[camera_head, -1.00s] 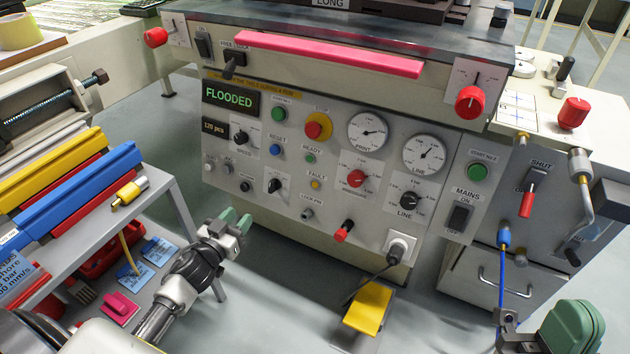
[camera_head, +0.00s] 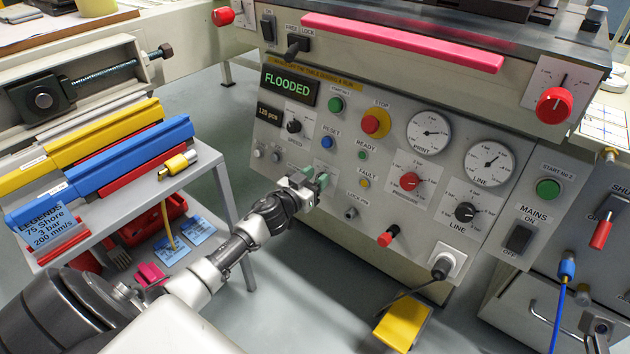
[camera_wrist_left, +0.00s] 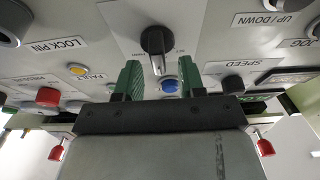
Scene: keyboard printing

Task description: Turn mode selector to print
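The mode selector is a black knob (camera_wrist_left: 156,42) on a white label plate in the left wrist view. Its handle lies roughly along the picture's vertical, and its position labels are too small to read surely. My left gripper (camera_wrist_left: 159,78) is open, with one green finger on each side below the knob, apart from it. In the head view my left gripper (camera_head: 314,180) is in front of the lower left of the control panel (camera_head: 345,170) and hides the selector.
A blue button (camera_wrist_left: 170,86) lies close between the fingers in the wrist view. The speed knob (camera_head: 293,126), lock pin (camera_head: 351,213) and red-tipped lever (camera_head: 388,236) are nearby. A shelf with squeegees (camera_head: 130,160) stands left of the arm.

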